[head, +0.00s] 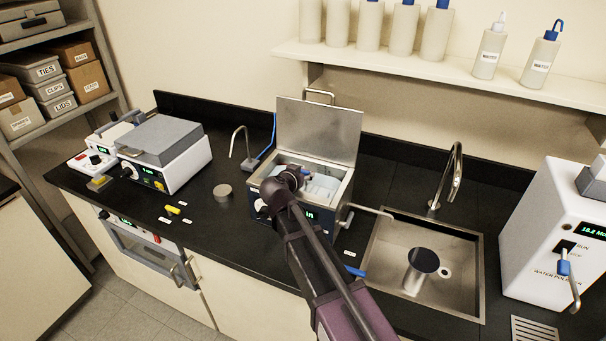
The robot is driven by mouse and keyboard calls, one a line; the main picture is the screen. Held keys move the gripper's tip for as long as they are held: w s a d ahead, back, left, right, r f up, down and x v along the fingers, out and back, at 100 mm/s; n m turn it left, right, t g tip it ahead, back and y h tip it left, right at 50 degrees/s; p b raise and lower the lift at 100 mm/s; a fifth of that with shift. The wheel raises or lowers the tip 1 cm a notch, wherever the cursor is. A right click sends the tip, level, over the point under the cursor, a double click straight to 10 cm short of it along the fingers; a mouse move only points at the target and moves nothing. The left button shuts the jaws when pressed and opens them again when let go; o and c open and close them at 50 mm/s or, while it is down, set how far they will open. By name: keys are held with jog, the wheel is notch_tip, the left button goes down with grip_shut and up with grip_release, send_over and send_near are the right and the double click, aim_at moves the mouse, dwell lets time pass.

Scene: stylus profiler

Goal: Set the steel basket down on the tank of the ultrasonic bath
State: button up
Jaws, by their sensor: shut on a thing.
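The ultrasonic bath (257,200) stands on the black counter, its steel lid (318,130) raised at the back. Its tank (345,188) is open, with a pale bluish-white surface showing inside. My gripper (291,179) is over the left-middle part of the tank, reached from the front right. It is shut on the steel basket, but my wrist hides the fingers and nearly all of the basket. I cannot tell whether the basket touches the tank.
A steel sink (455,285) with a tap (455,175) and a cylindrical vessel (421,270) is to the right. A bent pipe (372,209) juts from the bath's right side. A small grey cylinder (222,192) and a thin curved tube (236,138) are to the left.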

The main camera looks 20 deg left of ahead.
jog(key=o, duration=1.3)
jog(key=shift+o, duration=0.2)
jog(key=shift+r, duration=0.2)
jog(key=shift+r+p, duration=0.7)
jog(key=shift+p, duration=0.15)
jog(key=d+p+v, duration=0.1)
jog(key=p+v, duration=0.3)
jog(key=v, duration=0.8)
jog(key=shift+a+f, duration=0.15)
jog(key=shift+a, duration=0.3)
